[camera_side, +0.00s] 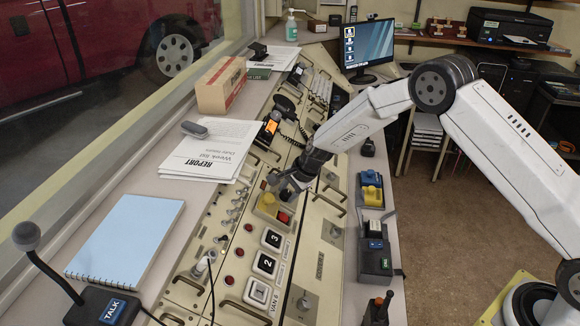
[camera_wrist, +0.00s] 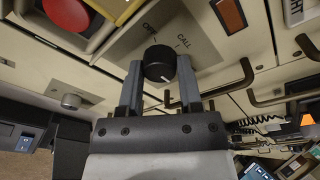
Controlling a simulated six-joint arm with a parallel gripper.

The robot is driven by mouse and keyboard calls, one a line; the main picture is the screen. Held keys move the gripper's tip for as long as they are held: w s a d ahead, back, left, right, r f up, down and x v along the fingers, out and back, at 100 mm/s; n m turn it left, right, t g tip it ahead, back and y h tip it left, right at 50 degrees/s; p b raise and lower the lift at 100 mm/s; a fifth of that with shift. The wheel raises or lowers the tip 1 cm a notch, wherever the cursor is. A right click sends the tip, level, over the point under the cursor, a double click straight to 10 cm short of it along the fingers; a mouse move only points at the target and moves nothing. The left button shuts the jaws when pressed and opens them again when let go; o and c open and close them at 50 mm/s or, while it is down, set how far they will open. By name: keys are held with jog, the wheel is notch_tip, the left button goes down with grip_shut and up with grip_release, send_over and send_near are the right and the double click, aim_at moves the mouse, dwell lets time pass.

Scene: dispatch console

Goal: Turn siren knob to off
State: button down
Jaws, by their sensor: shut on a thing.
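In the wrist view a round black knob (camera_wrist: 158,58) with a white mark on its face sits on a grey plate (camera_wrist: 205,55). The plate reads OFF and CALL; I cannot read the word siren there. My gripper (camera_wrist: 159,72) has one finger on each side of this knob and is shut on it. In the side view my gripper (camera_side: 290,183) is down at the sloped console (camera_side: 305,262), just above a yellow-and-red button area. The knob is hidden by my gripper there.
A red button (camera_wrist: 67,14) is close to the knob in the wrist view. Bar handles (camera_wrist: 229,84) stand out from the panel nearby. In the side view, numbered buttons (camera_side: 264,264) lie nearer the camera, and a TALK microphone (camera_side: 98,306) stands at lower left.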

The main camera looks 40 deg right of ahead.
jog(key=n, duration=0.4)
jog(key=shift+n+t, duration=0.3)
jog(key=shift+n, duration=0.1)
jog(key=n, duration=0.4)
jog(key=shift+s+t, duration=0.1)
jog(key=shift+t, duration=0.2)
jog(key=n, duration=0.5)
jog(key=shift+f+t+y, duration=0.1)
jog(key=shift+t+y, duration=0.2)
jog(key=shift+y, duration=0.1)
jog(key=n, duration=0.4)
jog(key=shift+d+n+y, duration=0.1)
jog(key=shift+n+y, duration=0.2)
jog(key=shift+n, duration=0.1)
jog(key=n, duration=0.6)
jog(key=shift+y, duration=0.4)
jog(key=n, duration=0.5)
jog(key=shift+d+n+y, duration=0.1)
jog(key=shift+n+y, duration=0.2)
jog(key=shift+n, duration=0.1)
